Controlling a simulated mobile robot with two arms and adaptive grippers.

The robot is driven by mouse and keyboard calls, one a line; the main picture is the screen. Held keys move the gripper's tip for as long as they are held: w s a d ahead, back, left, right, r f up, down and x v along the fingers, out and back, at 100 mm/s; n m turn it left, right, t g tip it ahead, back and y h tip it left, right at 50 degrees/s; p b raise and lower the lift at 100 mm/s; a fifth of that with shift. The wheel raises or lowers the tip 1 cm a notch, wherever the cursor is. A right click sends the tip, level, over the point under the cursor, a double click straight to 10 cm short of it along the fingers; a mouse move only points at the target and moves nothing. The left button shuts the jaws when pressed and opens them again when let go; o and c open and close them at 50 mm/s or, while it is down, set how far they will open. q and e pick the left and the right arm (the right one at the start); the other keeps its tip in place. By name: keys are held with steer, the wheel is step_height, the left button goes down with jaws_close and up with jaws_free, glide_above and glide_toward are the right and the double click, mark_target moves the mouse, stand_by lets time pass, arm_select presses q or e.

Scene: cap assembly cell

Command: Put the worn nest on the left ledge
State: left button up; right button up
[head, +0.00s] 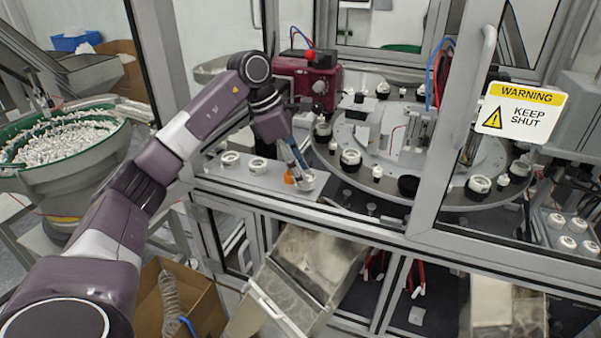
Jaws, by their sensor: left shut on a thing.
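My left gripper (302,172) reaches in from the left through the open front of the machine. It is shut on a small round whitish nest (307,182), at the right end of the left ledge (268,181). Whether the nest touches the ledge or hangs just above it I cannot tell. The gripper's fingers hide part of the nest. Two similar white round pieces (257,165) sit on the ledge to the left, apart from the gripper. A small orange patch (289,177) shows beside the fingers. My right gripper is not in view.
A round indexing table (440,188) with several nests stands right of the gripper. A dark red unit (308,82) is behind it. A framed door with a warning sign (521,112) is at the right. A right-hand tray (572,246) holds several white pieces.

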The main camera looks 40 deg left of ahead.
arm_select(q)
steer(key=shift+a+f, duration=0.1)
steer(key=shift+f, duration=0.55)
steer(key=shift+f, duration=0.2)
steer(key=o, duration=1.2)
steer(key=shift+r, duration=0.1)
steer(key=shift+c, duration=0.2)
